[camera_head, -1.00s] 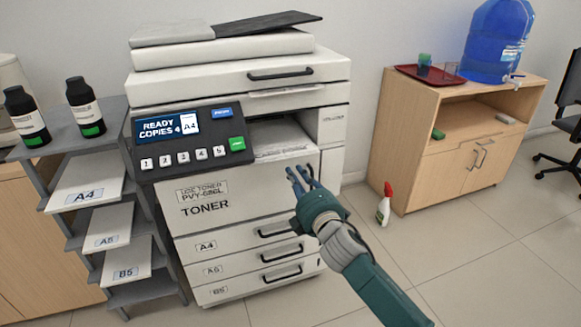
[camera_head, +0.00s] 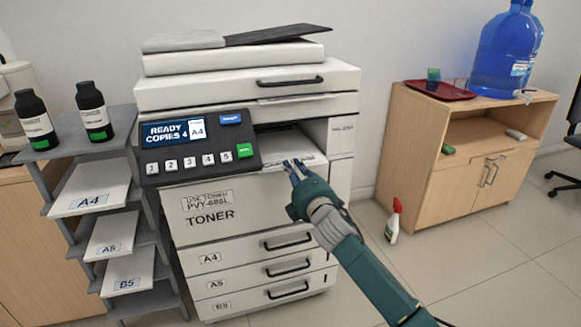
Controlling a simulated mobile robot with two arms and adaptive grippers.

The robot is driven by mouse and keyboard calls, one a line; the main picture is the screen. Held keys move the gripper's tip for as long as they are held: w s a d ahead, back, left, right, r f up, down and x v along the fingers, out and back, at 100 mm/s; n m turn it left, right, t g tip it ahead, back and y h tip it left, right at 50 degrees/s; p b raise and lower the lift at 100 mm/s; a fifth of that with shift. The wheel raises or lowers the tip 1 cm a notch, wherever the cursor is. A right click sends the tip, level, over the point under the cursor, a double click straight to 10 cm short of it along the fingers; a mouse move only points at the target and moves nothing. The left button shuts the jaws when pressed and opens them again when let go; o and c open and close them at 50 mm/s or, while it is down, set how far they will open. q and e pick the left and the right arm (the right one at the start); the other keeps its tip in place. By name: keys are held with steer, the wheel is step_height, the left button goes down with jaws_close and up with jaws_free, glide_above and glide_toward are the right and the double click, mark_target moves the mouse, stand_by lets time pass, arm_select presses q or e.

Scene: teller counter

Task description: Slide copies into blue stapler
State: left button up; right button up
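The copies (camera_head: 288,146) are white sheets lying in the output slot of the copier (camera_head: 250,205), to the right of its control panel. My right gripper (camera_head: 293,164) comes in from the lower right, with its fingertips at the front edge of the sheets. The fingers look close together, but I cannot tell whether they are closed on the paper. My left gripper is out of view. No blue stapler shows in this view.
The panel (camera_head: 199,146) reads "READY COPIES 4 A4". A grey rack (camera_head: 146,235) with paper stacks and two dark bottles stands left. A wooden cabinet (camera_head: 440,135) with a red tray and water jug stands right. A spray bottle (camera_head: 393,221) stands on open floor.

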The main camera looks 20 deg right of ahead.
mark_target(292, 157)
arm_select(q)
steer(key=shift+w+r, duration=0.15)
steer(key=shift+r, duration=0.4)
arm_select(e)
steer(key=shift+w+a, duration=0.1)
steer(key=shift+w, duration=0.9)
steer(key=shift+c, duration=0.2)
jaws_close()
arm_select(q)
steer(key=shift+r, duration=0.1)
arm_select(e)
step_height(292, 157, up, 3)
steer(key=shift+f+p, duration=0.2)
steer(key=shift+p, duration=1)
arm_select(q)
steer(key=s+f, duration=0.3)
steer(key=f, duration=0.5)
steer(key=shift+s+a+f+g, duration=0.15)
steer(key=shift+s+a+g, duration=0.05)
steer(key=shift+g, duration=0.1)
